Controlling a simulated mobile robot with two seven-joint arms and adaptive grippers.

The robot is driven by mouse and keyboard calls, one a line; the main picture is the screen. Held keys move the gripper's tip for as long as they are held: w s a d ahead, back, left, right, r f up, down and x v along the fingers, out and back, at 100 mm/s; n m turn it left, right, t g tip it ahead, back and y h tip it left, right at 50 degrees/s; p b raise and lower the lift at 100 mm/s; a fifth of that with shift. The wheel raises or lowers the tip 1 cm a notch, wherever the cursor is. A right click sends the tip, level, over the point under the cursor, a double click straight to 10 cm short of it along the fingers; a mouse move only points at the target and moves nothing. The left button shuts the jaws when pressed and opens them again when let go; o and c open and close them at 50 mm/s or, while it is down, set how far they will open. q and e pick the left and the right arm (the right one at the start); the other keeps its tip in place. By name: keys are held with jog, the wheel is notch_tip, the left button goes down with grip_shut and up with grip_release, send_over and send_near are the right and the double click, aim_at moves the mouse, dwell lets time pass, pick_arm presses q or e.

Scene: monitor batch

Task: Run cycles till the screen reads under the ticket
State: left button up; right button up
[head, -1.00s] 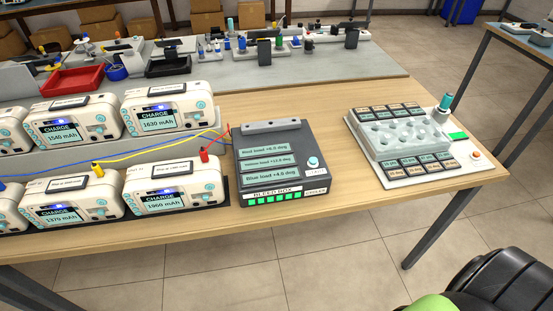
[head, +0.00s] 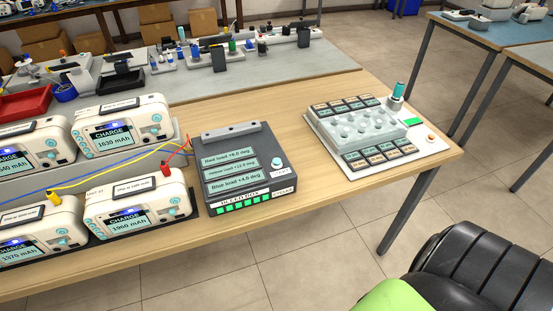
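Several white charger units show CHARGE on their screens at the left. The front right unit (head: 137,205) reads 1960 mAh, and the unit behind it (head: 118,134) reads 1630 mAh. The front left unit (head: 38,238) appears to read 1370 mAh. Small paper tickets lie on top of the units; the ticket (head: 131,187) on the front right unit is too small to read surely. A dark bleeder box (head: 245,180) stands right of them, with red, yellow and blue load labels, a round button (head: 277,162) and a row of lit green lights. Neither gripper is in view.
A white board (head: 375,134) with a grey pitted block, label tiles, a teal-topped post and an orange button sits at the table's right end. Red, yellow and blue wires run between units and box.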

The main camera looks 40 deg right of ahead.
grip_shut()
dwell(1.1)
